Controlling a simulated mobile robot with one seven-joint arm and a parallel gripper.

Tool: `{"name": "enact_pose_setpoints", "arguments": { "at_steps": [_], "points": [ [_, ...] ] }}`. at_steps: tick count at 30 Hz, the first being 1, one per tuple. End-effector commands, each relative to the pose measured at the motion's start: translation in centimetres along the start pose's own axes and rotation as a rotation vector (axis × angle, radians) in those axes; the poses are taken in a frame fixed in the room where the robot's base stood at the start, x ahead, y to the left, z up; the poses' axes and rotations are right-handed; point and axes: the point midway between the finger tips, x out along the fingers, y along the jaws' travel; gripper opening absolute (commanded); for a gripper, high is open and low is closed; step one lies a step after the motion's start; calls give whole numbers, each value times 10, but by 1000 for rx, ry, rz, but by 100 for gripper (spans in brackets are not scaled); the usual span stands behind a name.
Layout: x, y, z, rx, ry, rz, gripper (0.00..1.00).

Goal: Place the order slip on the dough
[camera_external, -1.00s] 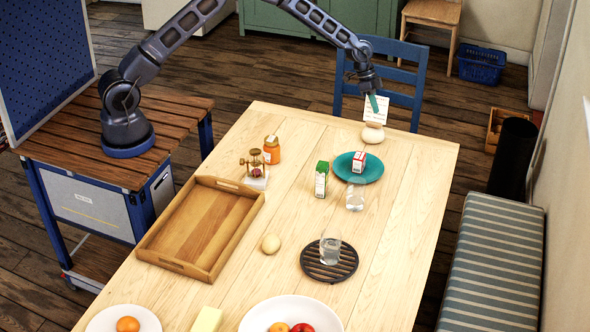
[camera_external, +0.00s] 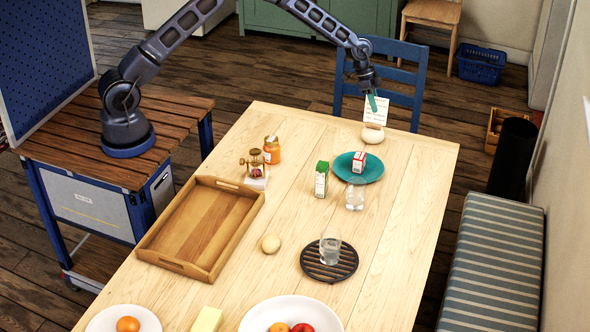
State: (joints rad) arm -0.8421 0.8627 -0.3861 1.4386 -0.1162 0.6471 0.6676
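The order slip (camera_external: 379,111) is a small white card with faint lines of writing, upright at the far end of the table, with a brownish strip along its lower edge. My gripper (camera_external: 372,103) has teal fingers at the slip's upper left and appears shut on it. A pale rounded lump, seemingly the dough (camera_external: 372,136), sits on the table directly below the slip. The slip's lower edge overlaps the top of the lump in the picture; I cannot tell whether they touch.
Another pale ball (camera_external: 271,243) lies mid-table beside a wooden tray (camera_external: 190,267). A blue chair (camera_external: 408,76) stands behind the far edge.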

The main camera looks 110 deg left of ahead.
Motion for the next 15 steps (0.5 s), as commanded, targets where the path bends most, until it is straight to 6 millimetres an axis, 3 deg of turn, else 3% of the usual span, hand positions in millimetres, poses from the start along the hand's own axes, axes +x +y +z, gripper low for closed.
{"name": "enact_pose_setpoints", "arguments": {
  "at_steps": [15],
  "points": [
    [-92, -1, 0, 0, 0, -1, 24]
  ]
}}
